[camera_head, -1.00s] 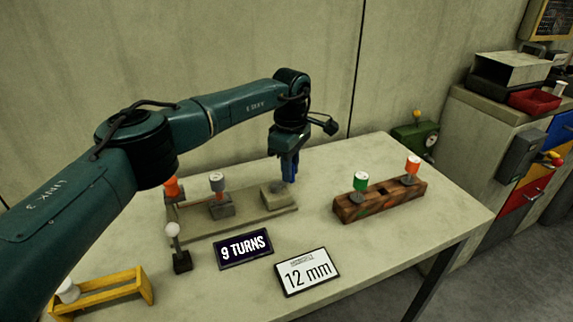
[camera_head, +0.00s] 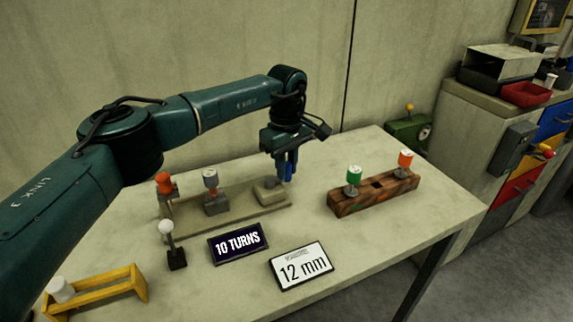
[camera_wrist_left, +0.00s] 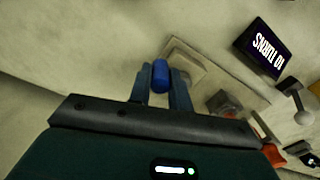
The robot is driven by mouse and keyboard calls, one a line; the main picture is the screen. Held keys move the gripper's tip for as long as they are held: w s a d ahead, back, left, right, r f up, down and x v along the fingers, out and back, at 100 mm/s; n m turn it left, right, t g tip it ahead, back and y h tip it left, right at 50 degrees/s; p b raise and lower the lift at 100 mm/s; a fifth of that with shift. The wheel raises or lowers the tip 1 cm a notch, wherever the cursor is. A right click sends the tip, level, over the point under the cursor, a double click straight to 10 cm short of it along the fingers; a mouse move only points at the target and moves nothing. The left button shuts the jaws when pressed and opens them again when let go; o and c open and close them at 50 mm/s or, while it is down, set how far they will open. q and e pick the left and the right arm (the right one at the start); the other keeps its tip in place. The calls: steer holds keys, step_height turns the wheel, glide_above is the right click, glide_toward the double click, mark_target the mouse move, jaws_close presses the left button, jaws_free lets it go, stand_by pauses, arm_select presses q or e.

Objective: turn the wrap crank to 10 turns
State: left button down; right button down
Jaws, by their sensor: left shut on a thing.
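My left gripper (camera_head: 285,172) reaches down at the right end of the winding jig's base plate (camera_head: 240,213). Its fingers are shut on the blue crank knob (camera_wrist_left: 160,76), which shows between them in the left wrist view. The crank's block (camera_head: 270,191) is beside the fingers; the crank arm itself is mostly hidden. A dark counter display (camera_head: 238,243) in front reads "10 TURNS". On the same plate stand a grey-topped spool post (camera_head: 211,185) and an orange-topped piece (camera_head: 164,184). My right gripper is not in view.
A white card (camera_head: 301,266) reads "12 mm". A white-knobbed lever (camera_head: 176,257) stands left of the display. A yellow rack (camera_head: 98,289) is at front left. A wooden block (camera_head: 372,197) holds green and orange spools. A green machine (camera_head: 409,131) stands behind the table's right end.

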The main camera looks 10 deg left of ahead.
arm_select(q)
steer(key=c, duration=1.3)
jaws_free()
step_height(320, 180, up, 13)
